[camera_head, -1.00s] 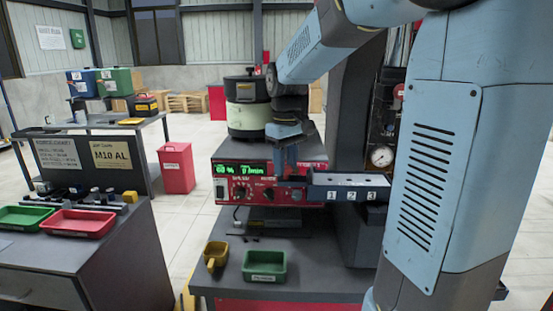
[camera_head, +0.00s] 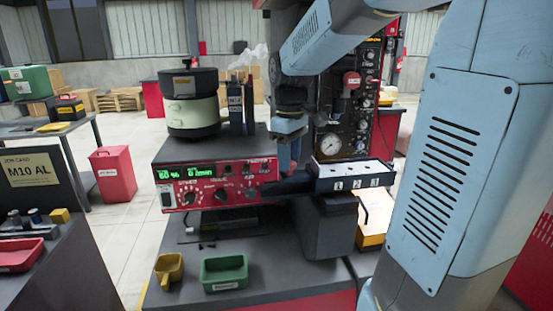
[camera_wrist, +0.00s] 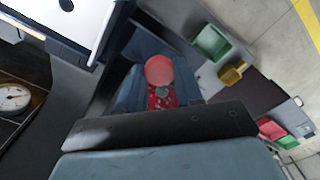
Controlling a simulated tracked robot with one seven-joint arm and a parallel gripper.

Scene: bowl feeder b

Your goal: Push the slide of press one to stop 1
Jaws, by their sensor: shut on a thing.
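A dark numbered block (camera_head: 355,184) with marks 1, 2 and 3 on its front and holes on top sits on a dark support in the head view. A dark bar (camera_head: 286,187) reaches left from it, in front of the red control panel. My gripper (camera_head: 289,158) points down at the left end of the block, above the bar. In the wrist view my gripper (camera_wrist: 158,92) has its blue-grey fingers on both sides of a round red knob (camera_wrist: 159,70) and is shut on it. I cannot tell which number the slide stands at.
The red control panel (camera_head: 215,183) with a green display lies left of the block; a bowl feeder (camera_head: 191,105) stands behind it. A green tray (camera_head: 224,273) and yellow scoop (camera_head: 169,269) lie on the bench front. A gauge panel (camera_head: 345,130) stands behind the block.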

